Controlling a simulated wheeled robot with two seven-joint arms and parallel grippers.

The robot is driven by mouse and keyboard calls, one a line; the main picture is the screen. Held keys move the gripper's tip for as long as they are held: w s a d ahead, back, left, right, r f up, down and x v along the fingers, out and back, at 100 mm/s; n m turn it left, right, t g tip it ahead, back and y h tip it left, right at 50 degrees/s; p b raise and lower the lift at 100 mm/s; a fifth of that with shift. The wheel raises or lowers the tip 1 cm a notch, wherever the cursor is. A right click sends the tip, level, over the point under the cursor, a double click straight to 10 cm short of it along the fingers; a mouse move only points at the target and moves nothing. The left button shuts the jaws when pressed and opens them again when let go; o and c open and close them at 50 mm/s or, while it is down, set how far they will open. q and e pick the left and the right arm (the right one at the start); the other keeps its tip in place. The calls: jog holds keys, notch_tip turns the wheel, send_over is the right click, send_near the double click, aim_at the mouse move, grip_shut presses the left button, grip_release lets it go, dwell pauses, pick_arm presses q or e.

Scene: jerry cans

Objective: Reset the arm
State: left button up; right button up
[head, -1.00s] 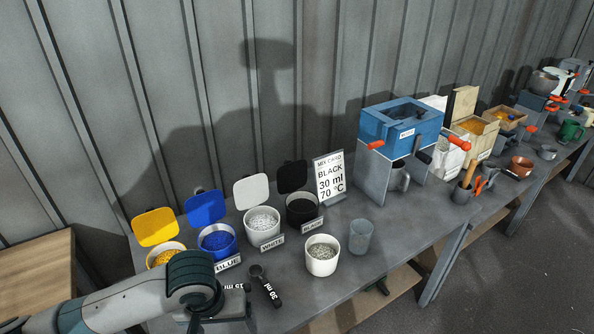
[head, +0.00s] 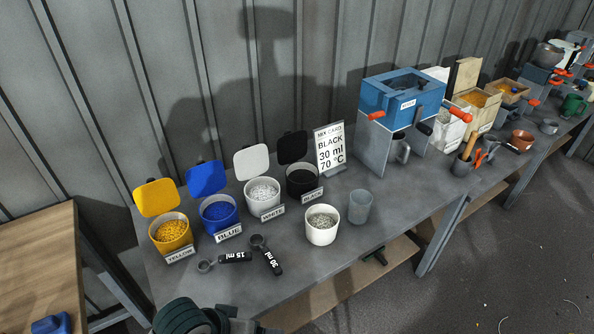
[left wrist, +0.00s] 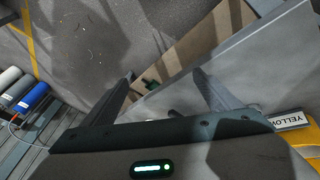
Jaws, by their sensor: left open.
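My left gripper (left wrist: 165,84) is open and empty in the left wrist view, its two fingers apart over the front edge of the grey bench. In the head view only part of my left arm shows at the bottom edge, in front of the bench (head: 345,258); its fingers cannot be made out there. The yellow tub (head: 172,233) stands nearest on the bench, with its label also at the right of the left wrist view (left wrist: 288,120). My right gripper is not in view.
Blue (head: 219,215), white (head: 263,192) and black (head: 302,182) tubs stand in a row with lids open. Two scoops (head: 268,256), a grey-filled cup (head: 322,225) and an empty cup (head: 360,207) are on the bench. A blue machine (head: 402,95) stands farther right.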

pick_arm(q)
jog(key=s+a+f+y, duration=0.4)
jog(key=s+a+f, duration=0.2)
jog(key=s+a, duration=0.7)
notch_tip(320, 180, down, 30)
jog(key=g+b, duration=0.1)
jog(key=s+a+f+g+b, duration=0.1)
jog(key=s+a+f, duration=0.1)
jog(key=s+f, duration=1.6)
jog(key=shift+s+a+f+m+g+b, duration=0.25)
jog(key=shift+a+f+m+g+b, duration=0.05)
jog(key=shift+a, duration=0.05)
